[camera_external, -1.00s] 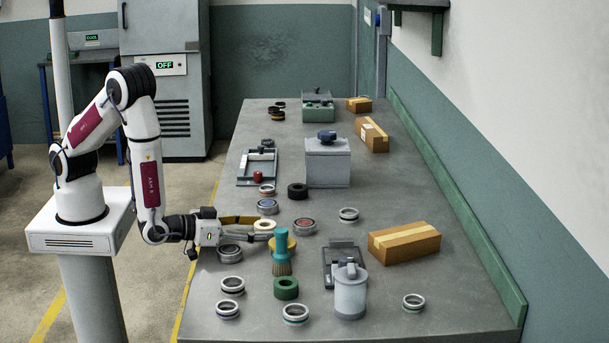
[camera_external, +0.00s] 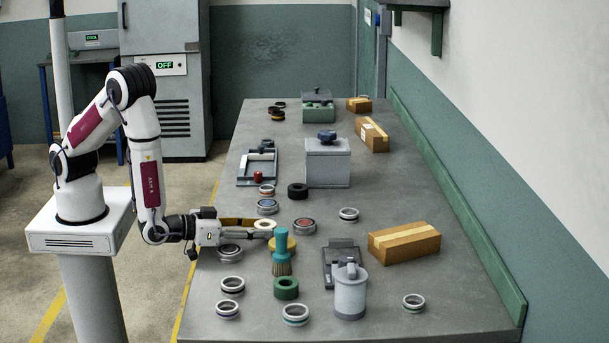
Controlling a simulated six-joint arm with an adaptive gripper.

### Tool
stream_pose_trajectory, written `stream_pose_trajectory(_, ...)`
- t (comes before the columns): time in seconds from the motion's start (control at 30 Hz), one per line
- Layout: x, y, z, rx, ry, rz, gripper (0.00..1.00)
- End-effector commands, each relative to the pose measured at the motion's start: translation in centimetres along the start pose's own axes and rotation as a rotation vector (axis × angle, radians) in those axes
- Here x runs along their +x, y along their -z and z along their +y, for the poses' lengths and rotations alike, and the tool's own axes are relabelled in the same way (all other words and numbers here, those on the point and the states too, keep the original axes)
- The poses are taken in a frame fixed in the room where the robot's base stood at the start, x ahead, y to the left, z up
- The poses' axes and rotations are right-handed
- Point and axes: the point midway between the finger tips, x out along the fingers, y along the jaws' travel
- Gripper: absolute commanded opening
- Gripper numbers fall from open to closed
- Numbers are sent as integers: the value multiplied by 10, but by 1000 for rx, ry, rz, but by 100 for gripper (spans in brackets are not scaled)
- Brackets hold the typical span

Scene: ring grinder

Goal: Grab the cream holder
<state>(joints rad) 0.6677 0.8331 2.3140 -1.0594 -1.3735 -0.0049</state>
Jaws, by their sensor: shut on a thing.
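The cream holder (camera_external: 265,225) is a small pale ring with a dark centre, near the left side of the workbench. My gripper (camera_external: 265,229) reaches in from the left, low over the bench. Its two fingers are closed around the cream holder, one on the far side and one on the near side. The fingers hide part of the holder's edge. I cannot tell whether the holder still touches the bench.
A grey ring (camera_external: 230,252) lies below the gripper, and a red-centred ring (camera_external: 304,226) lies to the right.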

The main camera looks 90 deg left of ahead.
Motion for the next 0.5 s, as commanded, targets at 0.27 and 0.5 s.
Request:
stream_pose_trajectory(0.27,-2,8,0,-1,0,1,17)
stream_pose_trajectory(0.5,-5,27,0,-3,0,2,17)
